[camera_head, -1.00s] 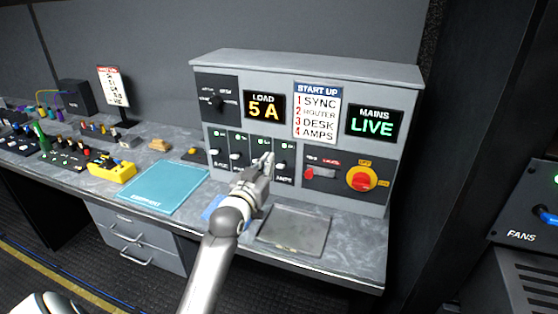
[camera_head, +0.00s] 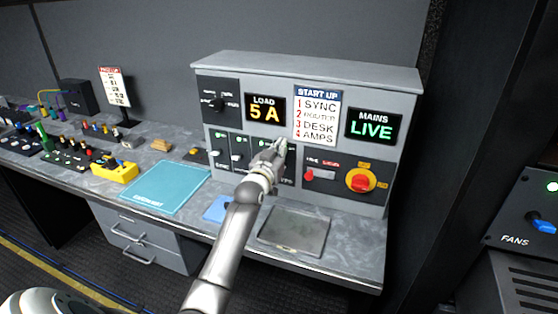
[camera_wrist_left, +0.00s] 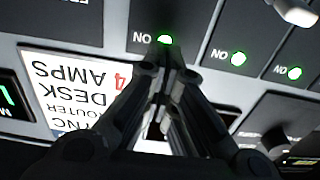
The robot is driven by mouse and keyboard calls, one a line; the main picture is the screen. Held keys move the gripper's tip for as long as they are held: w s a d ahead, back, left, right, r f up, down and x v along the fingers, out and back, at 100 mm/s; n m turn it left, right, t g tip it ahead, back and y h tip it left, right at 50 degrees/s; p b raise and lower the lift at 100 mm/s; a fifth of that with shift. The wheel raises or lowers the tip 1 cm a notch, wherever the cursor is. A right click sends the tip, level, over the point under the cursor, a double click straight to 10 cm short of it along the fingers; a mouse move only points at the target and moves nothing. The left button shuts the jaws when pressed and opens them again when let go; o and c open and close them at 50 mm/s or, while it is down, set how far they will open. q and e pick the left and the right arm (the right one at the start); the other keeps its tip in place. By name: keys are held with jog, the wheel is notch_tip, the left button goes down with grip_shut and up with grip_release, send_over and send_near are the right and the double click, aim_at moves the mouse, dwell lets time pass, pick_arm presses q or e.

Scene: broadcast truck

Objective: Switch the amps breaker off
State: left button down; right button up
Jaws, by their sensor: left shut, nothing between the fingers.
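The amps breaker (camera_head: 288,181) is the rightmost in the row of breakers on the grey power panel (camera_head: 350,210). My left gripper (camera_head: 280,147) is in front of it and hides its lever and most of its face. In the left wrist view, which is upside down, the amps breaker (camera_wrist_left: 132,30) is the leftmost one, with a lit green lamp at the ON mark. The shut, empty fingertips (camera_wrist_left: 158,55) are right by that lamp; I cannot tell whether they touch. My right gripper is not in view.
Neighbouring breakers (camera_head: 238,155) also have green lamps lit. A red rotary switch (camera_head: 361,180) is to the right. A grey tray (camera_head: 294,231) and teal mat (camera_head: 165,187) lie on the desk.

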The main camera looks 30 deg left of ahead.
pick_arm(q)
jog(key=f, duration=0.2)
jog(key=s+f, duration=0.1)
jog(key=shift+s+d+f+p, duration=0.15)
jog(key=shift+s+f+p, duration=0.05)
jog(key=shift+f+p, duration=0.2)
